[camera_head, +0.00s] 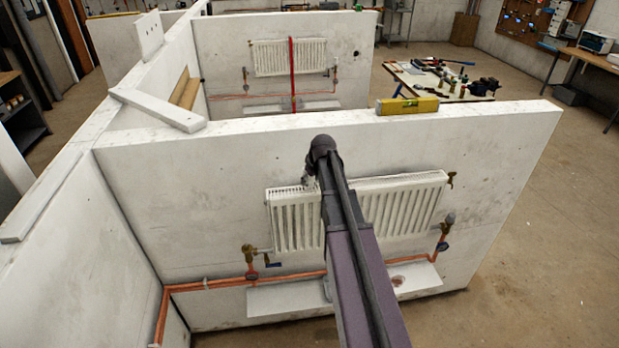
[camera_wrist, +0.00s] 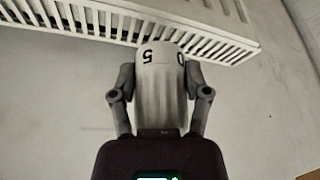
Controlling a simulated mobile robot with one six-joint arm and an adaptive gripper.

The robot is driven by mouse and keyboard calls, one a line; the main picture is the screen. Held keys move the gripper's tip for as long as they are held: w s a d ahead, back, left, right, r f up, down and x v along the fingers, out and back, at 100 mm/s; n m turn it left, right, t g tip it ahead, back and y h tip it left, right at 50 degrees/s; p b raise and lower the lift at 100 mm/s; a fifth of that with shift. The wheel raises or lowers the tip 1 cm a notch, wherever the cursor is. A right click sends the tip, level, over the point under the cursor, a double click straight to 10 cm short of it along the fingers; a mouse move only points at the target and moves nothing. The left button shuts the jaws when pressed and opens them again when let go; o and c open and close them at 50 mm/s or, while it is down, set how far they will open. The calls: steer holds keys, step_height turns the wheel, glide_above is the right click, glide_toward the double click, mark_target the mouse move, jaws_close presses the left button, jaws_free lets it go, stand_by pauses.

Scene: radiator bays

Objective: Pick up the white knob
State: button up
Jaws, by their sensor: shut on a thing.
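The white knob (camera_wrist: 161,88) is in the middle of the wrist view, with dark figures, a 5 and a 0, near its top end. My gripper (camera_wrist: 160,82) has a finger on each side of the knob and is shut on it. Above it in the wrist view is the slotted edge of the white radiator (camera_wrist: 190,24). The radiator also shows on the near wall in the head view (camera_head: 402,205). There my gripper (camera_head: 310,183) is mostly hidden by my arm, in front of the radiator's upper part. The knob cannot be made out in the head view.
Valves stand at the radiator's lower left (camera_head: 250,262) and right (camera_head: 441,236), with a copper pipe (camera_head: 215,284) along the wall. A white ledge (camera_head: 285,297) lies below. A yellow spirit level (camera_head: 407,106) rests on the wall top. Open floor lies to the right.

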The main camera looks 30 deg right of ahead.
steer(key=s+a+r+p, duration=0.1)
steer(key=s+a, duration=0.3)
steer(key=s, duration=1)
steer(key=shift+s+r, duration=0.15)
steer(key=shift+a, duration=0.1)
step_height(320, 180, down, 18)
steer(key=b, duration=1.7)
steer(key=shift+b, duration=0.35)
steer(key=shift+r, duration=0.1)
